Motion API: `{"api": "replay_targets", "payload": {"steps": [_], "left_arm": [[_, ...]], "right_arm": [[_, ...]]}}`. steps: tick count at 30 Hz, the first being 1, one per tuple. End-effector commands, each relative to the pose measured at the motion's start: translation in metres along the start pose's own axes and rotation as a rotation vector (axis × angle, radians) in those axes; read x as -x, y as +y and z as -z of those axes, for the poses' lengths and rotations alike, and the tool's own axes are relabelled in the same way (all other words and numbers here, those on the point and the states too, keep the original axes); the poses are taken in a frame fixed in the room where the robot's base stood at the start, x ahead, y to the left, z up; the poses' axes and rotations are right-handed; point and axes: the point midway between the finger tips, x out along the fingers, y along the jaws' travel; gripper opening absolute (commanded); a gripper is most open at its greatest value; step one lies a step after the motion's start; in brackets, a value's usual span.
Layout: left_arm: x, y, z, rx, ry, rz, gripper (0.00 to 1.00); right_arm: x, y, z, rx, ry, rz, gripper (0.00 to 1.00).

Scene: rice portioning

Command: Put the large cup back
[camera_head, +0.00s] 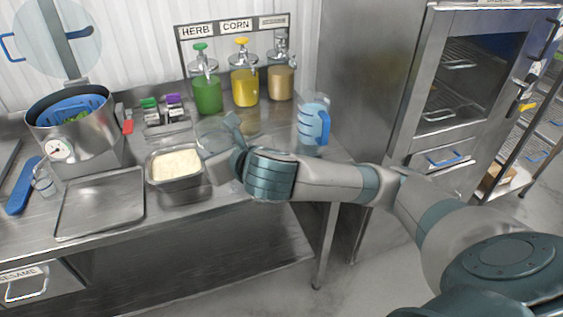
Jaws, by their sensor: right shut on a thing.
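My right gripper (232,128) reaches in from the right over the counter, just behind and right of the rice pan. It is shut on a clear, see-through cup (211,130), which seems to be the large cup. The cup is in front of the green dispenser. Its outline is faint, and my gripper hides part of it. I cannot tell whether its base touches the counter. A smaller clear cup (43,182) stands at the far left, beside a blue-handled tool. My left gripper is not in view.
A metal pan of rice (176,167) sits beside an empty tray (100,203). Green (207,94), yellow (243,87) and tan (281,82) dispensers line the back. A blue-handled jug (313,124) stands right of my gripper. A pot (75,128) is at left.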

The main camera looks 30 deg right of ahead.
Motion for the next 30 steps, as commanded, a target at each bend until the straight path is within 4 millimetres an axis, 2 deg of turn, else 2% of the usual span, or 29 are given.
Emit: {"api": "replay_targets", "payload": {"steps": [5, 8, 11, 15, 21, 25, 30], "left_arm": [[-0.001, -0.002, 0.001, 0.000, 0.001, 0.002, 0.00], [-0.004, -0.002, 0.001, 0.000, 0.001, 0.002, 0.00], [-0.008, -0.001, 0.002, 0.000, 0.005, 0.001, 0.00], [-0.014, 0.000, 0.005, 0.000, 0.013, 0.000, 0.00], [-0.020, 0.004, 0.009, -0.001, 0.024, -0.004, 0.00], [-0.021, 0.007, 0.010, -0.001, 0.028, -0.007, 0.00], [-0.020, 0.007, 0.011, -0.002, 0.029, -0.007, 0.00]], "right_arm": [[-0.002, -0.005, 0.003, -0.008, 0.002, 0.018, 0.27], [-0.006, -0.020, 0.009, -0.032, 0.007, 0.068, 0.27], [-0.011, -0.045, 0.021, -0.072, 0.014, 0.152, 0.27], [-0.014, -0.091, 0.043, -0.145, 0.021, 0.312, 0.27], [-0.009, -0.146, 0.069, -0.234, 0.019, 0.513, 0.27], [-0.005, -0.162, 0.076, -0.261, 0.014, 0.575, 0.27], [-0.004, -0.165, 0.076, -0.265, 0.011, 0.584, 0.27]]}}
